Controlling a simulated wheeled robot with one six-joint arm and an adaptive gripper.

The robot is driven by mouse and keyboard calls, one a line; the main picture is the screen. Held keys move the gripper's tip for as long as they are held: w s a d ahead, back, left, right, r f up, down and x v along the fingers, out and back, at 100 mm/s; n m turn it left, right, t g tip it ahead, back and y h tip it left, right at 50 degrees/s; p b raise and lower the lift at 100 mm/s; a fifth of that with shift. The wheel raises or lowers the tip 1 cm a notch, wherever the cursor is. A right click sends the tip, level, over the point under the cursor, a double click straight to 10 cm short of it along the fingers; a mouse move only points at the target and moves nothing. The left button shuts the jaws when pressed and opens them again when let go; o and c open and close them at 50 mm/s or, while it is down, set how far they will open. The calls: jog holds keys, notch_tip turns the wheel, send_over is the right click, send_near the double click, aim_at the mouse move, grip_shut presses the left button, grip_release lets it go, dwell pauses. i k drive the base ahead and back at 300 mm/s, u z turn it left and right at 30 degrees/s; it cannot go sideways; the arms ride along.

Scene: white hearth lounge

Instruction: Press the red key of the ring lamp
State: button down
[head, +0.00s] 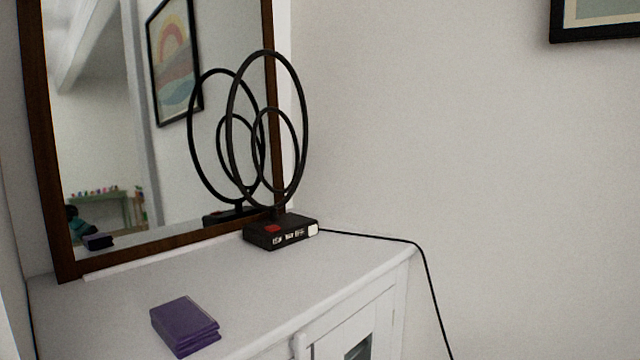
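The ring lamp (307,100) stands upright on the white cabinet top, in front of the mirror. It has a large black ring with a smaller ring inside it, on a black box-shaped base (262,239). The red key (272,228) is on top of the base, at its front left. A white patch (313,229) and small pale markings show on the base's front side. The rings look dark. My gripper is not in view.
A stack of purple items (184,325) lies on the cabinet top (120,300), nearer the front. A brown-framed mirror (50,150) leans behind and reflects the lamp. A black cord (380,238) runs right from the base over the cabinet edge. The top between stack and lamp is clear.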

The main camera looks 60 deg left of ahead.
aim_at(271, 228)
jog(key=u, duration=2.3)
